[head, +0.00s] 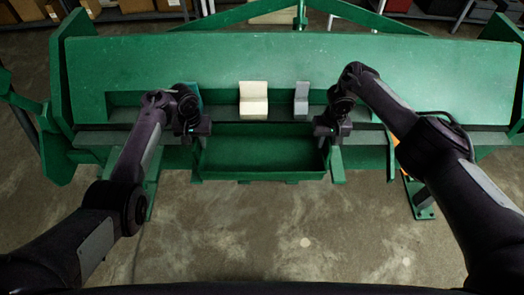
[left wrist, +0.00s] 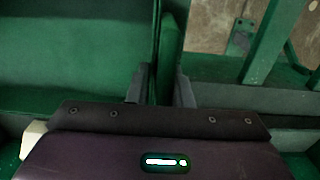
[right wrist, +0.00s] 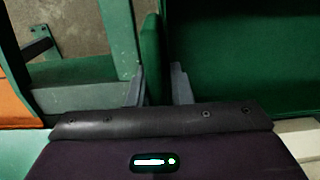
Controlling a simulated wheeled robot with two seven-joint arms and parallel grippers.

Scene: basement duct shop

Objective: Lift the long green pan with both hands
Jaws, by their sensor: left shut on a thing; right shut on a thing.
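The long green pan (head: 262,152) is an open, shallow rectangular tray at the front of the green machine in the head view. My left gripper (head: 200,137) is shut on the pan's left end wall, which shows between its fingers in the left wrist view (left wrist: 165,85). My right gripper (head: 328,138) is shut on the pan's right end wall, which stands between its fingers in the right wrist view (right wrist: 152,75). The pan looks level and empty. Whether its underside touches anything is hidden.
The large green machine (head: 270,65) spans the view behind the pan. A cream block (head: 253,100) and a grey block (head: 301,100) stand on its ledge between my arms. An orange thing (right wrist: 15,100) is beside the right gripper. Concrete floor (head: 270,235) in front is clear.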

